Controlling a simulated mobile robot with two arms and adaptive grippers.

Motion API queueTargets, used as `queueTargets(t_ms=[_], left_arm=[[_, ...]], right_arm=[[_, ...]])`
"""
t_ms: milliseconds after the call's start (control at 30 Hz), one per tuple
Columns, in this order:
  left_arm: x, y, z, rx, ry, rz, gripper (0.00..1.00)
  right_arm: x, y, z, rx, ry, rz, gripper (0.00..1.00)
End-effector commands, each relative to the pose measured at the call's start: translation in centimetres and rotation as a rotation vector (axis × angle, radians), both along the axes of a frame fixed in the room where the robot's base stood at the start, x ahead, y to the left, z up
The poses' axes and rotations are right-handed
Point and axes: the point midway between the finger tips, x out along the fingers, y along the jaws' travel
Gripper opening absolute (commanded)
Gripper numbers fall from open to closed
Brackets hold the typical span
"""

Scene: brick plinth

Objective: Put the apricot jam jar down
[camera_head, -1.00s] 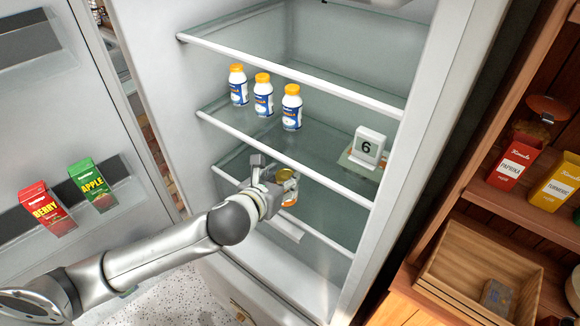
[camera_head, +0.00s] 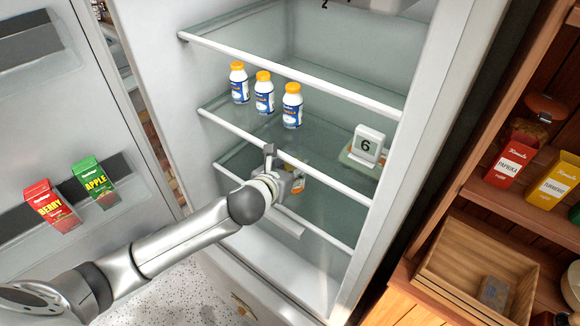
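My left gripper (camera_head: 285,177) reaches into the open fridge, at the front of the space below the shelf with the bottles. A small jar with an orange-toned label (camera_head: 297,186) shows just behind and beside its fingers. The gripper hides most of the jar, so its label cannot be read. One finger points up near the shelf's front rail. I cannot tell whether the fingers are closed on the jar, or whether its base touches the lower shelf (camera_head: 326,236). My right gripper is out of view.
Several white bottles with yellow caps (camera_head: 264,93) stand on the shelf above, left of a "6" sign (camera_head: 368,146). White shelf rails (camera_head: 290,160) cross close to my gripper. The open door (camera_head: 60,120) holds berry and apple cartons. A wooden cabinet (camera_head: 500,220) stands at right.

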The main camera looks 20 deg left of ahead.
Motion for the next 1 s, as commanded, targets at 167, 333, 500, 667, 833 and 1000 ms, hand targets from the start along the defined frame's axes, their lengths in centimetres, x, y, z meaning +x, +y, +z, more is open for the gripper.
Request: queueTargets(t_ms=[167,333,500,667,833,1000], left_arm=[[0.0,0.0,0.0,0.001,0.001,0.001,0.66],[0.0,0.0,0.0,0.000,0.001,0.000,0.66],[0.0,0.0,0.2,0.000,0.001,0.000,0.66],[-1.0,0.1,0.6,0.001,0.001,0.000,0.66],[-3.2,0.4,1.6,0.002,0.000,-0.002,0.66],[-5.8,0.7,2.9,0.002,0.001,-0.002,0.66]], right_arm=[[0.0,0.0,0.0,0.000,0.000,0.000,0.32],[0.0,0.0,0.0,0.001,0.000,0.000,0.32],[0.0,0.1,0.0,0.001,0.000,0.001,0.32],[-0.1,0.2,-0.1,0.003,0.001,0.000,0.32],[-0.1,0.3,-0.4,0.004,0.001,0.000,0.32],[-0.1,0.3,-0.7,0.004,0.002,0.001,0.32]])
